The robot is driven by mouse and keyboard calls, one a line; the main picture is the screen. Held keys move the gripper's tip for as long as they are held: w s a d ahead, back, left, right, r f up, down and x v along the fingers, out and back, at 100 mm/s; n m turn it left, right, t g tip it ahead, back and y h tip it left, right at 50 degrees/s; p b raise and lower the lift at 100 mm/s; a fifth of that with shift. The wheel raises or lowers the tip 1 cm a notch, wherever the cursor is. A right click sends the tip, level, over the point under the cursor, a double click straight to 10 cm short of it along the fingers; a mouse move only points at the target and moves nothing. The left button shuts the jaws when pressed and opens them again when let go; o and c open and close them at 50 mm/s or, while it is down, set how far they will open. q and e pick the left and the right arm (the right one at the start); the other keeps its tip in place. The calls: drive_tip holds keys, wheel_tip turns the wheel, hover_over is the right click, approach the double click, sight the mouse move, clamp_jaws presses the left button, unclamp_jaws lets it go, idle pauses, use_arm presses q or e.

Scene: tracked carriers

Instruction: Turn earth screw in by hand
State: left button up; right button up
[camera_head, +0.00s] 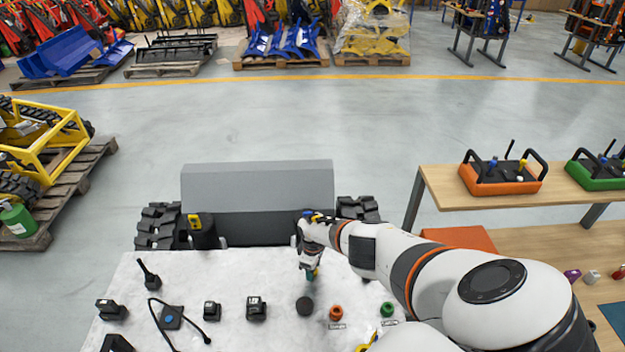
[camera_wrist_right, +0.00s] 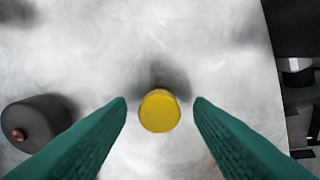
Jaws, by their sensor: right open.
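A round yellow knob-like piece (camera_wrist_right: 159,113) stands on the pale surface in the right wrist view; I cannot tell whether it is the earth screw. My right gripper (camera_head: 312,274) is low over the white table in the head view. Its two green fingers also show in the wrist view (camera_wrist_right: 159,100), open, one on each side of the yellow piece, with a gap on both sides. In the head view the gripper hides the yellow piece. A dark cylinder with a copper-coloured centre (camera_wrist_right: 38,122) is left in the wrist view. My left gripper does not show.
The white table (camera_head: 230,275) bears a dark round piece (camera_head: 305,306), an orange ring (camera_head: 336,313), a green ring (camera_head: 387,309) and several black devices, one with a cable (camera_head: 171,318). A grey block (camera_head: 258,187) stands behind. A wooden bench (camera_head: 590,200) is at right.

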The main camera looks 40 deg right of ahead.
drive_tip(key=n, duration=0.3)
drive_tip(key=shift+n, duration=0.4)
drive_tip(key=n, duration=0.3)
drive_tip(key=shift+f+b, duration=0.1)
drive_tip(key=shift+b, duration=0.3)
drive_tip(key=n+b, duration=0.1)
drive_tip(key=n, duration=0.5)
drive_tip(key=shift+n, duration=0.3)
drive_tip(key=n+b, duration=0.1)
drive_tip(key=n, duration=0.4)
drive_tip(key=shift+f+n+b, duration=0.1)
drive_tip(key=shift+n+b, duration=0.2)
drive_tip(key=shift+b, duration=0.1)
drive_tip(key=shift+n+b, duration=0.3)
drive_tip(key=shift+n, duration=1.7)
